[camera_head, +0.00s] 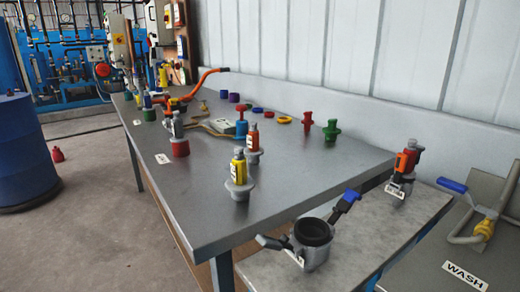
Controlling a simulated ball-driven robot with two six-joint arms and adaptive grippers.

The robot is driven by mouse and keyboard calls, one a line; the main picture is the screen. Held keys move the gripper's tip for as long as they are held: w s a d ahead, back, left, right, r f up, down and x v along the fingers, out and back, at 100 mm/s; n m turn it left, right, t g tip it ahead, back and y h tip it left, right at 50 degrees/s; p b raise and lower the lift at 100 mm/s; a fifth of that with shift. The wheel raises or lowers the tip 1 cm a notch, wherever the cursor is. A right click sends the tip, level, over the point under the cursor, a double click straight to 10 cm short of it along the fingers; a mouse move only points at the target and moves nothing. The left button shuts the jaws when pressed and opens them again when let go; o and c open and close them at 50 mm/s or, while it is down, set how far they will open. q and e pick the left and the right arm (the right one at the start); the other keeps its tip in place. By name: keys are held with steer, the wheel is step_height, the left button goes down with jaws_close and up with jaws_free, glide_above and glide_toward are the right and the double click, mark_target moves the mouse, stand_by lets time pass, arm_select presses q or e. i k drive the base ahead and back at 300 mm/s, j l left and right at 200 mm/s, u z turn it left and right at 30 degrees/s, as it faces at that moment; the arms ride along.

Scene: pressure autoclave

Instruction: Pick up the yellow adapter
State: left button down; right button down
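A yellow fitting (239,171) with a grey top stands upright on a grey flanged base near the front of the grey table. It is the nearest yellow piece on the table. A yellow ring (285,119) lies flat farther back. Another yellow piece (163,77) shows at the far end, small. I cannot tell which of these is the adapter. Neither of my grippers is in view.
The long metal table (200,205) also holds a red-bodied fitting (253,140), a green fitting (331,131) and a red fitting (308,122). A lower bench at right carries a cup-like coupling (313,246) with levers. A blue drum (22,150) stands left.

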mark_target(239, 185)
steer(key=i+j+z, duration=0.15)
steer(key=j+z, duration=0.4)
steer(key=i+j+z, duration=0.1)
steer(key=j+z, duration=0.2)
steer(key=j, duration=0.2)
